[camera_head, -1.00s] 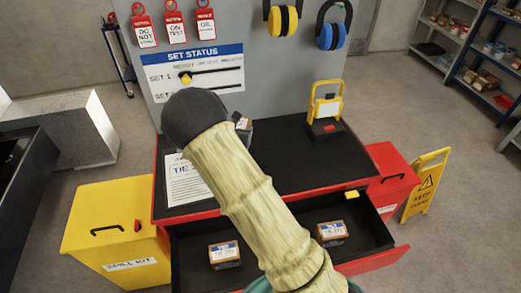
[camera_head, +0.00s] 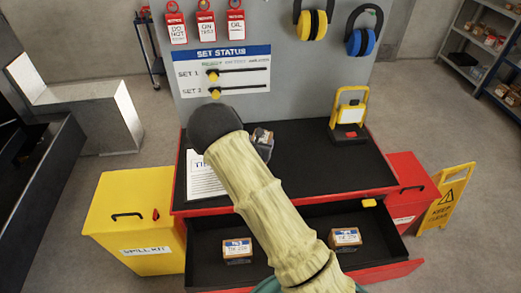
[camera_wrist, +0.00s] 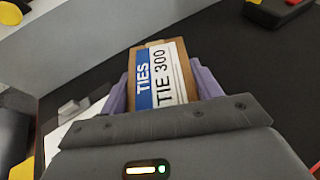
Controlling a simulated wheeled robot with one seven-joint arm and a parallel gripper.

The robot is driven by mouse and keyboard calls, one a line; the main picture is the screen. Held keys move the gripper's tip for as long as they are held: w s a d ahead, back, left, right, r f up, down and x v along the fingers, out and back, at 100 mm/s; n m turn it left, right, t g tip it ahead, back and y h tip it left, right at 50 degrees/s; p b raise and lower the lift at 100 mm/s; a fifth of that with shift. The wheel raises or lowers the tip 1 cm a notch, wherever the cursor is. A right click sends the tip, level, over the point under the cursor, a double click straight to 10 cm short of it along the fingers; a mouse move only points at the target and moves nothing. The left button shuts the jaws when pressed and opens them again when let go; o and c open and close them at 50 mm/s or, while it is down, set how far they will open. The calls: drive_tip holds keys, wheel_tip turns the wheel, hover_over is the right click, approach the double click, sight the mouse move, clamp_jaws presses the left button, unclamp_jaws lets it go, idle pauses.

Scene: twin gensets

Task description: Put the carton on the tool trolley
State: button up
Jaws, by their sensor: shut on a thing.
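My gripper (camera_wrist: 163,92) is shut on a small brown carton (camera_wrist: 160,75) labelled TIES, TIE 300, held between its purple fingers. In the head view the carton (camera_head: 264,139) shows just right of my arm, over the back left part of the tool trolley's black top (camera_head: 310,160). My arm hides most of the gripper there. I cannot tell whether the carton touches the top. The trolley is red, with its front drawer (camera_head: 290,240) open.
Two similar cartons (camera_head: 237,250) (camera_head: 345,237) lie in the drawer. A white sheet (camera_head: 200,180) lies on the top's left side, and a yellow work lamp (camera_head: 349,115) stands at its back right. A status board (camera_head: 222,75) rises behind.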

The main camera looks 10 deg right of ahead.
drive_tip(key=shift+f+p, duration=0.55)
drive_tip(key=shift+f, duration=1.5)
drive_tip(key=shift+f, duration=0.2)
drive_tip(key=o, duration=1.1)
drive_tip(key=shift+r, duration=0.1)
